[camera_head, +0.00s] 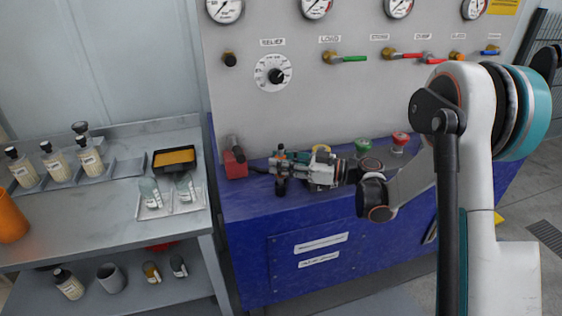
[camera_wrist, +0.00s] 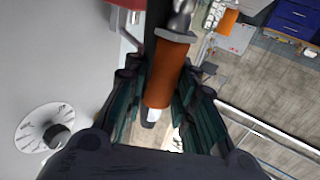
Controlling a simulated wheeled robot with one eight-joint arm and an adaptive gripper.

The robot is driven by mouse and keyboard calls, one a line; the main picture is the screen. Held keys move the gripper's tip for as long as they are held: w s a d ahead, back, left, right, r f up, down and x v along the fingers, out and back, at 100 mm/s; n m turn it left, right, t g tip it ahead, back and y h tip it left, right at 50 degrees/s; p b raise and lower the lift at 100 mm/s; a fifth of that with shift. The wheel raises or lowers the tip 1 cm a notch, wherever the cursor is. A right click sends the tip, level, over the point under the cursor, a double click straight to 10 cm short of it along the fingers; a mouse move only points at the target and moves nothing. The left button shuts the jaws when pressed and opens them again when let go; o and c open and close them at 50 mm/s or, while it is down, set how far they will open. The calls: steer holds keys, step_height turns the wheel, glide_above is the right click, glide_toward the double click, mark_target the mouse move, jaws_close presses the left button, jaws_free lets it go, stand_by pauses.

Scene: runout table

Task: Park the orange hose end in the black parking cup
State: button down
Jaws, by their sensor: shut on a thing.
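The orange hose end (camera_wrist: 167,75) lies between the two fingers of my gripper (camera_wrist: 160,105) in the wrist view. The gripper is shut on it. A grey collar and metal fitting show at its upper end, and a pale tip at its lower end. In the head view my gripper (camera_head: 277,172) reaches left above the blue cabinet, close to the panel, and mostly hides the hose end. Just left of it stands a red block (camera_head: 235,164) with a dark tilted part on top. I cannot clearly make out the black parking cup; a black shape shows behind the hose end in the wrist view.
The grey panel (camera_head: 300,110) with a dial (camera_head: 273,73), valves and gauges rises behind. Green (camera_head: 362,145) and red (camera_head: 400,140) knobs stand on the blue cabinet (camera_head: 300,240). The left table (camera_head: 100,225) holds bottles, a yellow-topped black tray (camera_head: 174,160) and an orange cylinder (camera_head: 11,218).

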steer(key=shift+f, duration=1.05)
steer(key=shift+r, duration=0.2)
steer(key=shift+r+p, duration=1)
steer(key=shift+r, duration=0.85)
steer(key=shift+b, duration=0.45)
stand_by(0.8)
steer(key=shift+f+b, duration=0.55)
steer(key=shift+f, duration=1.45)
steer(key=c, duration=1.2)
jaws_free()
steer(key=shift+c, duration=0.2)
steer(key=v, duration=1.2)
steer(key=shift+f, duration=0.1)
